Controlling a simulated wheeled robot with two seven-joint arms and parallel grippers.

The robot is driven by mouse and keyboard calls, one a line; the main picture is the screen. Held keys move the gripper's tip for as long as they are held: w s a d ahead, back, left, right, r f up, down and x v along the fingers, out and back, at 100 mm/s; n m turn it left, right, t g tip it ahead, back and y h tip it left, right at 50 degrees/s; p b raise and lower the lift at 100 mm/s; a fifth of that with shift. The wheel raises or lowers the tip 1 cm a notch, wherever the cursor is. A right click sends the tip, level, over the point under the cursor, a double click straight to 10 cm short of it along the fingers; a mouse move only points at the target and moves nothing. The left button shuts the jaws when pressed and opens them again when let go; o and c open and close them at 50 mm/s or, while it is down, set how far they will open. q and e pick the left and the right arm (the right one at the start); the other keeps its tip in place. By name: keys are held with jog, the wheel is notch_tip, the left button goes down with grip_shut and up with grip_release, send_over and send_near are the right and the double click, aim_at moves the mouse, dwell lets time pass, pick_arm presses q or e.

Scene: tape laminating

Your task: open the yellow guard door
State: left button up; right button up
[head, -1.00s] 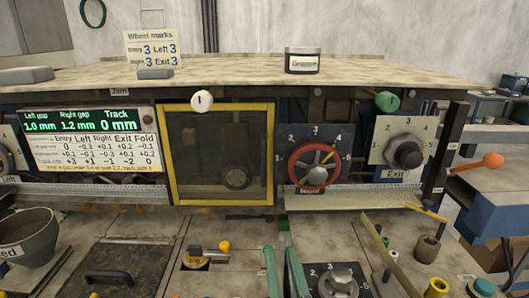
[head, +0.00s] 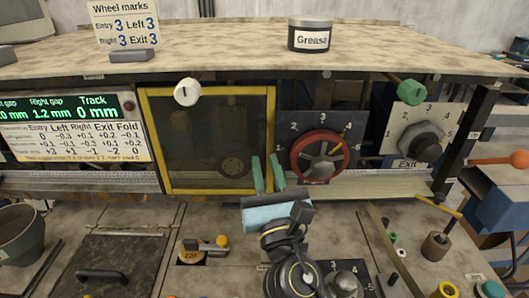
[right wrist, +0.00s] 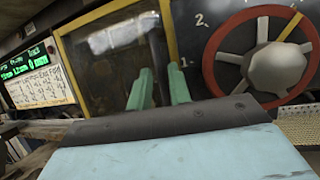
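The guard door (head: 205,135) has a yellow frame around a dark see-through pane and looks closed on the machine's front. A round part shows dimly behind its pane. In the right wrist view the door (right wrist: 105,65) fills the upper left. My right gripper (head: 265,158) has two green fingers with a gap between them and nothing seen in it. Its fingers are in front of the door's lower right corner and right edge. They also show in the right wrist view (right wrist: 160,72), pointing at the door. I cannot tell whether they touch it. My left gripper is not in view.
A red-ringed dial (head: 320,157) sits just right of the door. A white round knob (head: 187,92) stands out at the door's top left, and a green knob (head: 411,92) is farther right. A display panel (head: 68,127) is on the left. A metal ledge (head: 375,186) runs below the dial.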

jog(key=shift+w+a+r, duration=0.1)
jog(key=shift+w+r, duration=0.15)
jog(key=shift+w, duration=0.3)
jog(key=shift+w+r, duration=0.1)
jog(key=shift+w, duration=0.3)
grip_shut()
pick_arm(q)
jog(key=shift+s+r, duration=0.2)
pick_arm(e)
jog(key=shift+a, duration=0.1)
